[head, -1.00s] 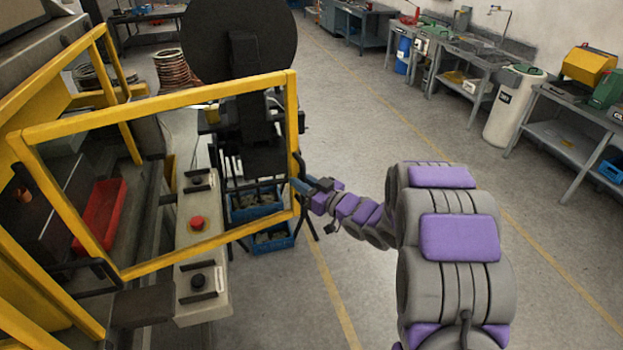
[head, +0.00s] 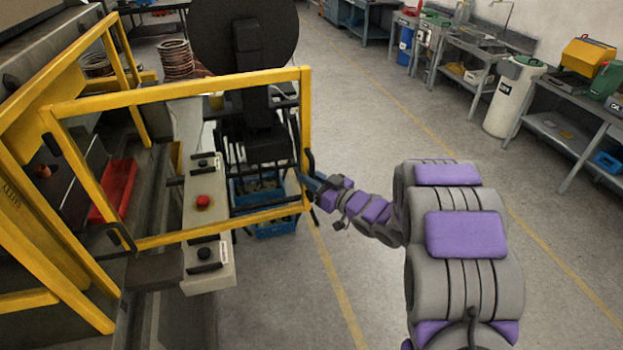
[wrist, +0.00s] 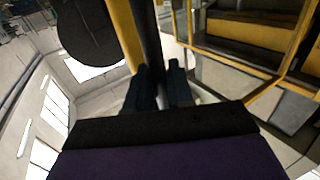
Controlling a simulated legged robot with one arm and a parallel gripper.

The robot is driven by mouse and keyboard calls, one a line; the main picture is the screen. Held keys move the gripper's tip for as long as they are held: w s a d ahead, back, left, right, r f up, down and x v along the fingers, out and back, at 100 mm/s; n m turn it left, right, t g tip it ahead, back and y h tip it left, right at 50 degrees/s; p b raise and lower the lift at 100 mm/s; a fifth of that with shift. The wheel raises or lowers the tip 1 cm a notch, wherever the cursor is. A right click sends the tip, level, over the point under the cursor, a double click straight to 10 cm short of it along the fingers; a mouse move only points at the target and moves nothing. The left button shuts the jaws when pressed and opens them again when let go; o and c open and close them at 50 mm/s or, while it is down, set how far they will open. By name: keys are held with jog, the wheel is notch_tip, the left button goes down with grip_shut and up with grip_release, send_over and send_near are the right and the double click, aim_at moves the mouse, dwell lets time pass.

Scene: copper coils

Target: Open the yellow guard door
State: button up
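The yellow guard door (head: 180,94) is an open rectangular frame on the machine at left. It stands swung out from the machine front, across the view in front of the control panel. Its free upright (head: 306,120) is at right and carries a black handle (head: 309,162). My gripper (head: 308,183) is at this handle, at the end of my outstretched arm. In the wrist view, the two dark fingers (wrist: 162,82) lie on either side of the dark handle bar (wrist: 149,35), close to the yellow upright (wrist: 126,32). The fingertip contact is partly hidden.
A grey control panel (head: 205,228) with a red button (head: 203,201) stands behind the door frame. Blue bins (head: 276,227) and a black reel (head: 243,30) are beyond it. Open floor (head: 375,130) lies right, with workbenches (head: 570,140) along the wall.

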jog(key=shift+o, duration=1.3)
jog(key=shift+d, duration=0.1)
jog(key=b+v, duration=0.1)
jog(key=v, duration=1.6)
jog(key=shift+d, duration=0.2)
jog(key=shift+f, duration=0.1)
